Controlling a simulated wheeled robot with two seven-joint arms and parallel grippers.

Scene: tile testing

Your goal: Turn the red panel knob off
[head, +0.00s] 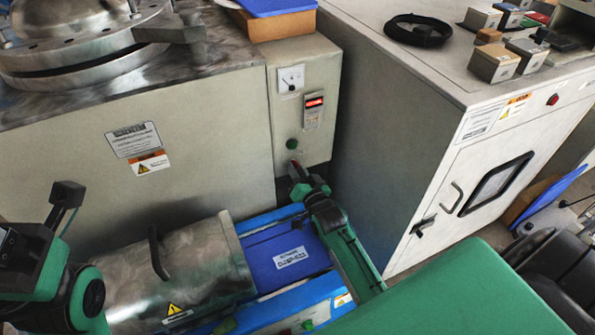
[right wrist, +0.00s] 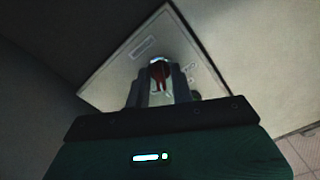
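The control panel (head: 317,120) is the pale upright face in the middle of the head view. The red knob (head: 294,166) is low on it, mostly hidden behind my right gripper (head: 300,183). In the right wrist view the red knob (right wrist: 160,73) sits between the two fingers of my right gripper (right wrist: 161,88). The fingers are apart, one on each side of it, very close; I cannot tell whether they press on it. The knob's angle is unclear. My left gripper (head: 62,205) is at the far left, away from the panel, its fingers unclear.
A green button (head: 292,143), a red-lit display (head: 313,102) and a dial meter (head: 291,79) are above the knob. A large grey cabinet (head: 390,130) stands close on the right. A metal cover with a handle (head: 185,265) and a blue machine bed (head: 283,252) lie below.

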